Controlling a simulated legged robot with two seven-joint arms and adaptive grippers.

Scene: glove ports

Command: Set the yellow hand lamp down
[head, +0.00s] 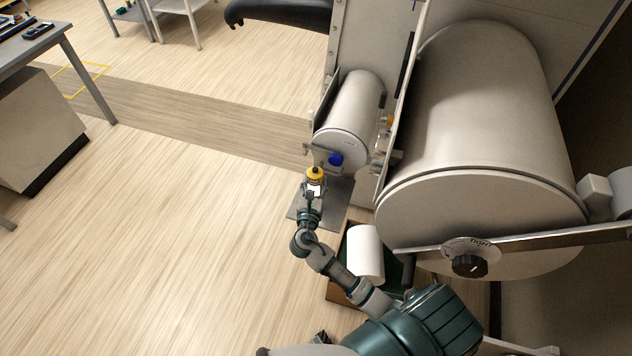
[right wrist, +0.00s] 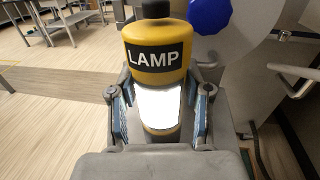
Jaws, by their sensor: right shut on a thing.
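The yellow hand lamp (head: 315,174) has a black cap, a black "LAMP" label and a bright white lit section. It stands upright in my right gripper (head: 311,196). In the right wrist view the lamp (right wrist: 157,56) is between the two fingers of the gripper (right wrist: 160,112), which are shut around its lit section. A flat grey shelf (head: 334,198) lies below and around the lamp, in front of the small cylinder port. I cannot tell whether the lamp's base touches the shelf; the gripper hides it. My left gripper is not in view.
The small port (head: 357,110) with a blue knob (head: 335,159) is just behind the lamp. A large drum port (head: 480,120) with a lever and dial (head: 469,265) fills the right. A brown box (head: 340,294) holding a white cylinder (head: 365,252) is below. Floor at left is clear.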

